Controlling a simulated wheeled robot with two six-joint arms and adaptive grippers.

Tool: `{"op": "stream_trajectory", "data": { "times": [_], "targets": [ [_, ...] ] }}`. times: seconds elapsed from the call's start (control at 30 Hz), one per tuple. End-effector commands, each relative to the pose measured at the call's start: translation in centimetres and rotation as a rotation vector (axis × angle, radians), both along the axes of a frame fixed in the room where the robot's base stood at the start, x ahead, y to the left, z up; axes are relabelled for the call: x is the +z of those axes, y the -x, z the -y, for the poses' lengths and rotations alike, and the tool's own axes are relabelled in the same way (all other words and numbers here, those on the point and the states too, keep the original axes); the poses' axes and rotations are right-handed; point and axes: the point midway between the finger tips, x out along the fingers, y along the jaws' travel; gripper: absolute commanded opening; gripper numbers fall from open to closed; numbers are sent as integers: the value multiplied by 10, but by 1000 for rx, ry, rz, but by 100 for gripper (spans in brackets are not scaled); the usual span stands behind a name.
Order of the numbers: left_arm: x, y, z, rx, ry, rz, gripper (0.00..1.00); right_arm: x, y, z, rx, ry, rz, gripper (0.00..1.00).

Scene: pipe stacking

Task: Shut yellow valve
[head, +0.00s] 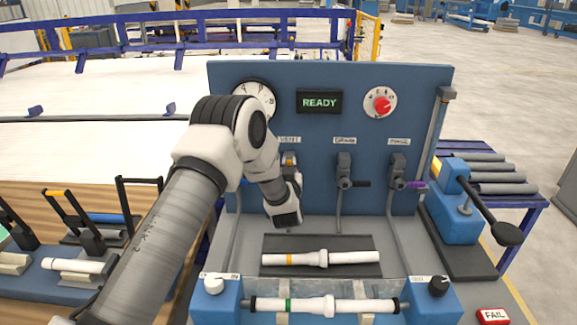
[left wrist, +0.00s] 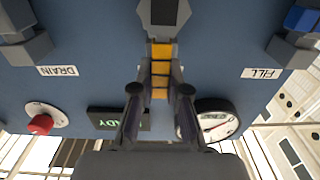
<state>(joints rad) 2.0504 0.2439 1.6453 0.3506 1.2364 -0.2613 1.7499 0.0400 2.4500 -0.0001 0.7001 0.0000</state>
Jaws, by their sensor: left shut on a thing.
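The yellow valve handle (head: 289,160) is on the blue panel below the VENT label, partly hidden by my left arm. In the left wrist view, which is upside down, the yellow handle (left wrist: 160,70) runs straight out from its grey valve body, toward the READY display side, so it points up the panel. My left gripper (left wrist: 161,92) is shut on this handle, one dark finger on each side. In the head view my left gripper (head: 290,178) is mostly hidden by its own wrist. My right gripper is not in view.
The DRAIN valve (head: 344,170) has a black handle pointing right, and the PURGE valve (head: 398,170) a purple one. A gauge (head: 254,98), READY display (head: 319,101) and red knob (head: 382,104) are above. A white pipe (head: 320,258) lies on a dark mat below.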

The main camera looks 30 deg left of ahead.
Motion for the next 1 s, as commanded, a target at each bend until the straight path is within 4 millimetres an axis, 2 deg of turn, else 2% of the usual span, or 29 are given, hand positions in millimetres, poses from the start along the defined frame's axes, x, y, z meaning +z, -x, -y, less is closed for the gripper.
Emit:
{"op": "stream_trajectory", "data": {
  "times": [0.37,1.0],
  "targets": [
    [-3,-7,11,-2,-170,-105,0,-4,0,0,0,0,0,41],
    [-22,-23,38,-1,-681,-418,0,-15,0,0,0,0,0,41]
  ]
}}
